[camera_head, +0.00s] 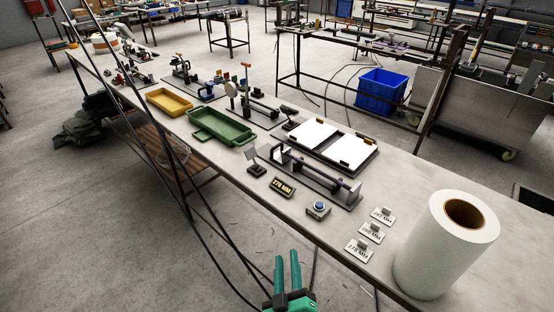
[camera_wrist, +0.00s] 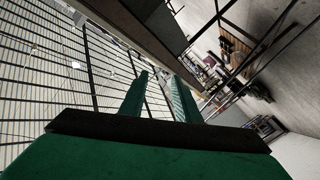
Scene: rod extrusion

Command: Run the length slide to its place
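A long grey rail fixture (camera_head: 315,184) lies on the workbench, with a dark purple rod along it and upright end pieces. Small blocks stand along the rail; which of them is the length slide I cannot tell for sure. A small dark display (camera_head: 283,187) with yellow figures, apparently 270-something MM, stands in front of it. My gripper (camera_head: 288,265) is green, open and empty, off the front of the bench, well short of the fixture. Its two fingers also show apart in the wrist view (camera_wrist: 160,95), with nothing between them. The fixture is not recognisable in the wrist view.
A blue-topped button box (camera_head: 318,208) and several MM label plates (camera_head: 371,233) lie near the front edge. A large white roll (camera_head: 446,245) stands at right. White panels in a dark tray (camera_head: 332,145) lie behind the fixture. Green (camera_head: 221,126) and yellow (camera_head: 169,102) trays stand leftward.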

